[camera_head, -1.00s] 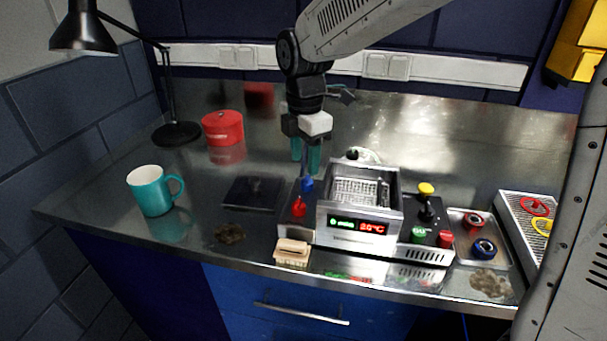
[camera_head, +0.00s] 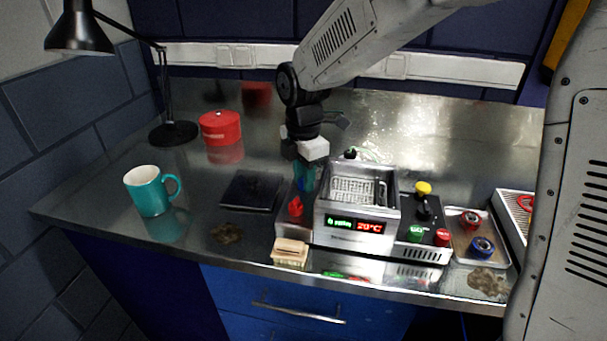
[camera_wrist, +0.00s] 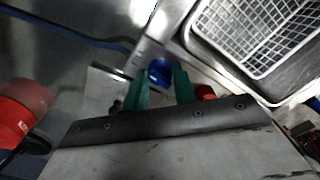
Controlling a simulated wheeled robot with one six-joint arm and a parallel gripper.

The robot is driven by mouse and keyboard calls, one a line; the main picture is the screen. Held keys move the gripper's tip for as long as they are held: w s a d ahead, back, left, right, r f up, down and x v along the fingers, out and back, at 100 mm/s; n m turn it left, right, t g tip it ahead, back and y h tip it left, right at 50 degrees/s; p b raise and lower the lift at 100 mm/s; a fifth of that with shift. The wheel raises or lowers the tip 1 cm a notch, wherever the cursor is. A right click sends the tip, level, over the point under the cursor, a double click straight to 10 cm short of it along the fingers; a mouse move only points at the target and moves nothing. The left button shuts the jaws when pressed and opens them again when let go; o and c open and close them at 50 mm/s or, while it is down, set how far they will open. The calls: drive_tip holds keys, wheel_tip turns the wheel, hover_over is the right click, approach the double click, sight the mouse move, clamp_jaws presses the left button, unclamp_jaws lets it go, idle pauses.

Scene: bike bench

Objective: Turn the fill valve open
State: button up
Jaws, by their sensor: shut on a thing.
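The bench machine (camera_head: 345,240) has a basket and a lit display at its middle. On its left side panel are a blue knob and a red knob (camera_head: 296,207). The fingers hide most of the blue knob in the head view. The red knob (camera_wrist: 205,92) is close beside the right finger in the wrist view.
The wire basket (camera_head: 358,190) is just right of my gripper. A dark flat plate (camera_head: 250,192), a teal mug (camera_head: 150,191) and a red tin (camera_head: 220,128) stand to the left. A brush (camera_head: 290,252) lies at the front. A tray with rings (camera_head: 461,250) is at the right.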

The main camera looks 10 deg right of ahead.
drive_tip(key=shift+w+r+m, duration=0.1)
drive_tip(key=shift+w+m, duration=0.05)
drive_tip(key=shift+m, duration=1.35)
drive_tip(key=m, duration=0.4)
drive_tip(key=shift+w+r+m, duration=0.1)
drive_tip(key=shift+m, duration=0.2)
drive_tip(key=m, duration=0.4)
drive_tip(key=shift+d+m, duration=0.1)
drive_tip(key=shift+m, duration=2)
drive_tip(key=o, duration=1)
drive_tip(key=shift+d, duration=0.1)
